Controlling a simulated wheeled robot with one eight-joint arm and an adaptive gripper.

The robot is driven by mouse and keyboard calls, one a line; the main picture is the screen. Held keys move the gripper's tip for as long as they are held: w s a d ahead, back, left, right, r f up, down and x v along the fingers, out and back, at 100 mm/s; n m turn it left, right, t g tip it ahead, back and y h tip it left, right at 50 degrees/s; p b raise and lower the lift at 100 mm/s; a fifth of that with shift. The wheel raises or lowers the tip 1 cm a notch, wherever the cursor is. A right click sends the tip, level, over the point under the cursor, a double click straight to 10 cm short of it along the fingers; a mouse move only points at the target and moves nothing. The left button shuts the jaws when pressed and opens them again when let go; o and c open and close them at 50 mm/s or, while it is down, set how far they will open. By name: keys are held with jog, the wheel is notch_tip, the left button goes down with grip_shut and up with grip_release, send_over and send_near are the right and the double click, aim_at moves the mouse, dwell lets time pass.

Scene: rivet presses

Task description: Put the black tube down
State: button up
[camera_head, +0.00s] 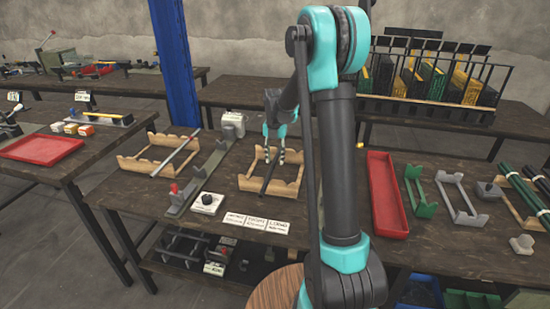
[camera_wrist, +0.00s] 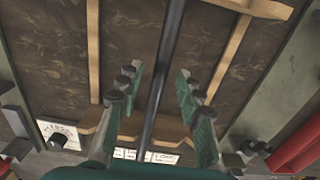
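The black tube (camera_head: 268,178) lies across a light wooden cradle (camera_head: 252,185) on the table, left of my arm in the head view. In the wrist view the tube (camera_wrist: 169,45) runs lengthwise through the middle, over the cradle's wooden rails (camera_wrist: 94,50). My gripper (camera_head: 274,157) is above the cradle. In the wrist view its two green-padded fingers (camera_wrist: 160,74) stand apart on either side of the tube, with gaps visible on both sides. The tube's far end is cut off in the wrist view.
A second wooden cradle (camera_head: 133,163) with a grey tube (camera_head: 175,156) is on the left. A white box with a black knob (camera_head: 207,203) and label cards (camera_head: 257,222) lie near the front edge. A red tray (camera_head: 386,195) and green and grey holders (camera_head: 420,192) are to the right.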

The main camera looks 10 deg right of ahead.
aim_at(275, 160)
notch_tip(275, 160, up, 11)
jog(key=s+d+f+m+t, duration=0.1)
jog(key=s+f+m, duration=0.3)
jog(key=s+m, duration=0.6)
jog(key=s+d+f+m+t, duration=0.1)
jog(key=s+f+m, duration=0.3)
jog(key=s+m, duration=0.6)
jog(key=s+d+f+m+t, duration=0.2)
jog(key=s+f+m, duration=0.3)
jog(key=s+m, duration=0.6)
